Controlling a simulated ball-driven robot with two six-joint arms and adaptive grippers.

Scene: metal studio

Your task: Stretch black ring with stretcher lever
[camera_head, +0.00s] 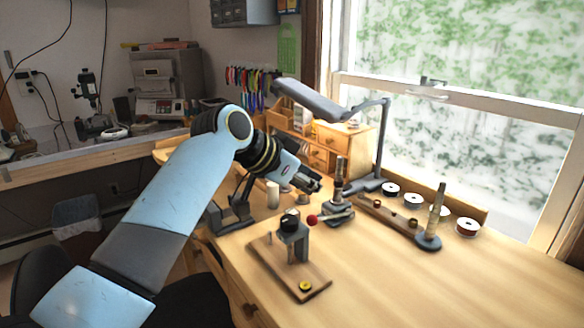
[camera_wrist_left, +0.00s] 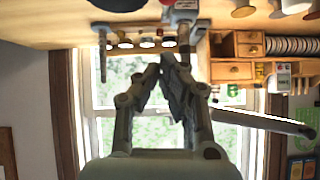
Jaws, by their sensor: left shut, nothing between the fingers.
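The ring stretcher (camera_head: 339,186) is an upright dark post on a grey base near the middle of the bench in the head view. A pale lever (camera_head: 335,216) with a red ball knob (camera_head: 312,219) points left from its foot. I cannot make out a black ring on the post for certain. My left gripper (camera_head: 316,184) is shut and empty, in the air just left of the post and above the knob, apart from both. In the left wrist view its fingertips (camera_wrist_left: 168,60) meet, and the red knob (camera_wrist_left: 167,2) shows cut off at the top edge. My right gripper is not in view.
A wooden board (camera_head: 262,262) with a grey-black tool (camera_head: 293,238) stands in front of the stretcher. A ring mandrel stand (camera_head: 436,220), white spools (camera_head: 467,227) and a desk lamp (camera_head: 382,150) are to the right. A drawer cabinet (camera_head: 335,138) is behind. The bench's right front is clear.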

